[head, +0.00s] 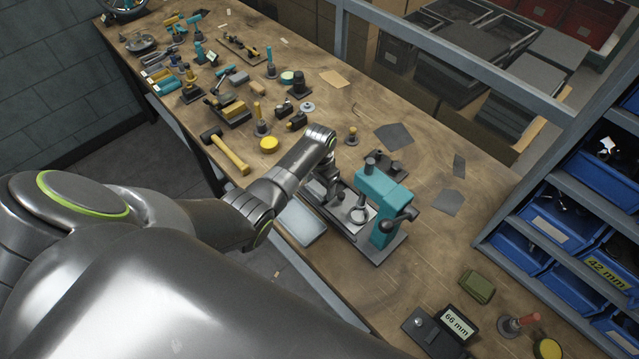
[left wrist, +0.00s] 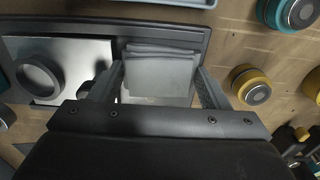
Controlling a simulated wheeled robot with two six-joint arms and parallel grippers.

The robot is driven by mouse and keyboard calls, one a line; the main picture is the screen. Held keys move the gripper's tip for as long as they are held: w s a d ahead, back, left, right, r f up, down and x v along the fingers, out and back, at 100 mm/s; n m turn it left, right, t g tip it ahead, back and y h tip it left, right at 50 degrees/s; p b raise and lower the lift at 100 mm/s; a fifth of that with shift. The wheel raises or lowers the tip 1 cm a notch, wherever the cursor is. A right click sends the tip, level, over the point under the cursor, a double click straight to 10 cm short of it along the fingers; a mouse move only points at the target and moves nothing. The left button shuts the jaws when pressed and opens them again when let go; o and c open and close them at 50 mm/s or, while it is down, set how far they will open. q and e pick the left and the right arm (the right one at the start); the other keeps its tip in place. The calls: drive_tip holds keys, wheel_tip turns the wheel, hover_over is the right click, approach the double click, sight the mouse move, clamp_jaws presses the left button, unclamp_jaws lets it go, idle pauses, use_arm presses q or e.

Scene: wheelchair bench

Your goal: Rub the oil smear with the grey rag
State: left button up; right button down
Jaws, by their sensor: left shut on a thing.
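The grey rag (left wrist: 160,70) is a folded pad between the fingers of my left gripper (left wrist: 158,88) in the left wrist view. The gripper is shut on it, over the dark tray (left wrist: 203,38). A pale surface shows just below the rag; I cannot tell whether the rag touches it. In the head view my left gripper (head: 333,193) points down at the tray beside the teal press, and the rag is hidden there. I cannot make out the oil smear in either view. My right gripper is not in view.
A teal press (head: 378,200) stands right of my left gripper. A metal plate with a ring (left wrist: 40,78) lies at the tray's left. Yellow-topped knobs (left wrist: 250,85) stand right of it. Tools and a yellow-handled hammer (head: 228,152) crowd the far bench. Blue bins (head: 560,220) stand at right.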

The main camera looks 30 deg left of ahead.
use_arm(q)
drive_tip(key=shift+d, duration=0.1)
drive_tip(key=shift+s+d+r+p, duration=0.1)
drive_tip(key=shift+d+p, duration=0.05)
drive_tip(key=shift+p, duration=0.15)
drive_tip(key=shift+d, duration=0.15)
drive_tip(key=shift+a, duration=0.25)
drive_tip(key=shift+w+a, duration=0.2)
drive_tip(key=shift+a, duration=0.25)
drive_tip(key=shift+s+d, duration=0.1)
drive_tip(key=shift+d, duration=0.05)
